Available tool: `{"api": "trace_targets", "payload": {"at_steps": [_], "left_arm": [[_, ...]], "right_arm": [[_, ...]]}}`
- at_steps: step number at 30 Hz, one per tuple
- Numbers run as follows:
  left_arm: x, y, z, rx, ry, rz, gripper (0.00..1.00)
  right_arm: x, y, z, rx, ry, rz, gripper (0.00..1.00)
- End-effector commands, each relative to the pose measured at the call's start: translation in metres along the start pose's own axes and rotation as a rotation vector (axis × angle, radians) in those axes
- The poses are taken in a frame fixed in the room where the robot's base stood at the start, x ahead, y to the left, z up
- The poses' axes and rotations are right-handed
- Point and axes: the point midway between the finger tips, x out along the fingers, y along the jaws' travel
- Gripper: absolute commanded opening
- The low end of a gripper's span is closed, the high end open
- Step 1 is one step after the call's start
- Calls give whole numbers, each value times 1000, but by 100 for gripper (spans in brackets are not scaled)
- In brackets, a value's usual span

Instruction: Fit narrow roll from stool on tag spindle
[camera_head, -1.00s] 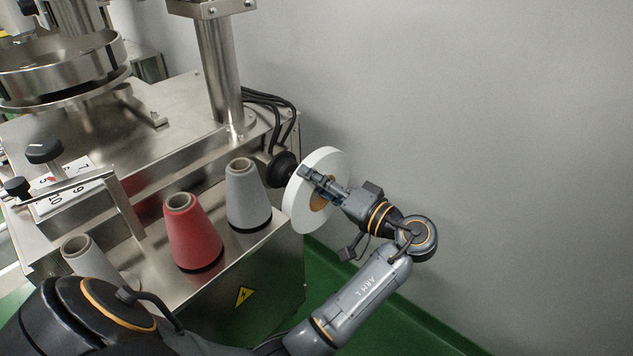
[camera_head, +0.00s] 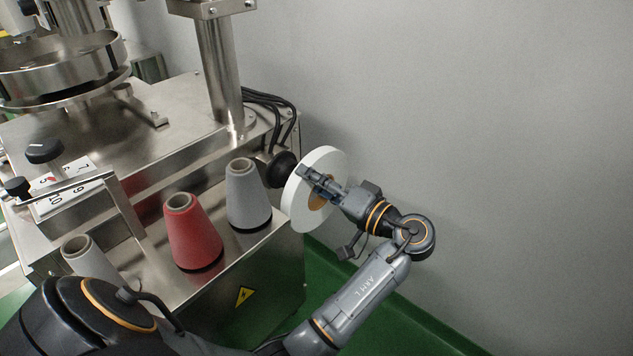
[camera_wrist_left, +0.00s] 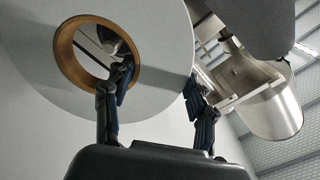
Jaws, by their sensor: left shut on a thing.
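The narrow white roll (camera_head: 329,163) with an orange-brown core stands on edge at the machine's right side in the head view. My left gripper (camera_head: 316,184) is shut on the roll's wall, with one finger at the core. In the left wrist view the roll (camera_wrist_left: 165,75) fills the upper left, and my left gripper (camera_wrist_left: 158,95) has one finger inside the core hole and one beyond the outer rim. A metal part shows through the hole. A black round hub (camera_head: 281,168) sits just left of the roll; whether they touch is unclear. My right gripper is not in view.
Grey (camera_head: 248,196) and red (camera_head: 192,234) thread cones stand on the machine's steel top (camera_head: 160,205), beside the roll. Black cables (camera_head: 272,101) loop behind the hub. The grey wall is close behind; green floor (camera_head: 390,325) lies below.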

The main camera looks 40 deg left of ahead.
Motion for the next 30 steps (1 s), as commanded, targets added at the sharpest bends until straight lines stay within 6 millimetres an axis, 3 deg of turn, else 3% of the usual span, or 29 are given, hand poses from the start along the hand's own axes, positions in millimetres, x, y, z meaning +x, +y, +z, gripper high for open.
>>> {"api": "trace_targets", "payload": {"at_steps": [30], "left_arm": [[26,-1,0,-2,0,-1,14]], "right_arm": [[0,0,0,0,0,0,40]]}}
